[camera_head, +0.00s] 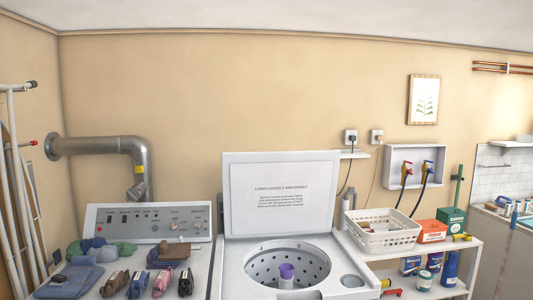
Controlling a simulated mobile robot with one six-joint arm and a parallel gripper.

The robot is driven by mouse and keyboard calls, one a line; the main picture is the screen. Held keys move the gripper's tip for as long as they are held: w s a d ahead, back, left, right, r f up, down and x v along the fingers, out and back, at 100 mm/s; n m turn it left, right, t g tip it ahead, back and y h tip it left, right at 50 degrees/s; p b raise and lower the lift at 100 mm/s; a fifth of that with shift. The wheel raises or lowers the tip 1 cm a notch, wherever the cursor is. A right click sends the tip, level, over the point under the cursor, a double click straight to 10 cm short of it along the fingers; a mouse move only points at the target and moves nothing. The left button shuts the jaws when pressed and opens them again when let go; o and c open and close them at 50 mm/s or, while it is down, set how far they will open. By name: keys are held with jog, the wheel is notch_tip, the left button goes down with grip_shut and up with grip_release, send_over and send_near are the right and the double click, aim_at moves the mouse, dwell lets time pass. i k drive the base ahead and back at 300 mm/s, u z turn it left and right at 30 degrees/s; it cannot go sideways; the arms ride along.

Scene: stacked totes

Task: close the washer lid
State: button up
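The white washer lid (281,177) stands raised and upright at the back of the washer, with a panel of printed text on its inner face. Below it the washer (335,267) shows its open round drum (255,271) with a perforated metal wall. A purple-topped agitator (287,272) stands in the drum's middle. The washer's front is cut off by the bottom of the picture. My gripper is not in view.
A machine with a control panel (150,222) stands left, with folded cloths (70,279) and several small items on top. A shelf (461,247) at right holds a white basket (383,238), an orange box (432,231) and bottles.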

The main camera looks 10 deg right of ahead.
aim_at(265, 194)
jog(key=z, duration=0.05)
jog(key=i, duration=0.95)
jog(key=u, duration=0.05)
